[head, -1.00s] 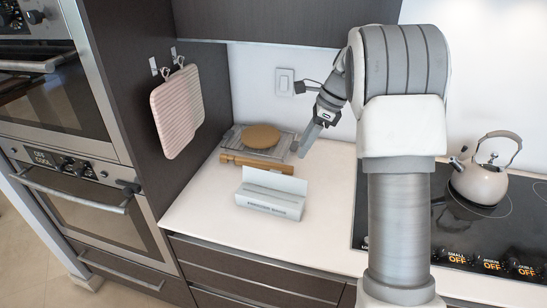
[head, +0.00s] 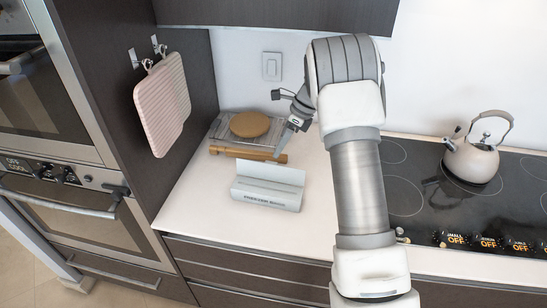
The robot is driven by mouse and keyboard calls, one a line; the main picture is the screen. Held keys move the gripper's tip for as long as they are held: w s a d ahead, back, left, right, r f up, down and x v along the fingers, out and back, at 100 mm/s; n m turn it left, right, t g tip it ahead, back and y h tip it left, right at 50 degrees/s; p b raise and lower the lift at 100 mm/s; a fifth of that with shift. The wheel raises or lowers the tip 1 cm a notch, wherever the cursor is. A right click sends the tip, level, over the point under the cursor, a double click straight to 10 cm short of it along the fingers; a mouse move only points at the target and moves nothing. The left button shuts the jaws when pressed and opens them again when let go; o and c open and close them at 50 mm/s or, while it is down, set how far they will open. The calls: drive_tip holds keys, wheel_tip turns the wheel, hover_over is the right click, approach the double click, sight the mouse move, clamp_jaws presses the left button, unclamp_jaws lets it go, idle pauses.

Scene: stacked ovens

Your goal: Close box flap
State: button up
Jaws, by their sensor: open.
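A pale grey box (head: 266,192) with dark lettering on its front lies on the white counter. Its flap (head: 270,173) stands up along the back edge, so the box is open. My gripper (head: 281,148) is above the counter behind the box, near the flap's upper right, pointing down and to the left. It looks apart from the flap. It is open and empty, though its fingers are small and partly overlapping in this view.
A rolling pin (head: 230,151) and a rack (head: 221,128) with a round brown board (head: 250,124) lie behind the box. A kettle (head: 472,162) stands on the black cooktop (head: 420,200) at right. The counter (head: 205,205) left of the box is clear.

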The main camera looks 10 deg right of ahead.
sight(271, 162)
drive_tip(key=shift+x, duration=2.65)
clamp_jaws()
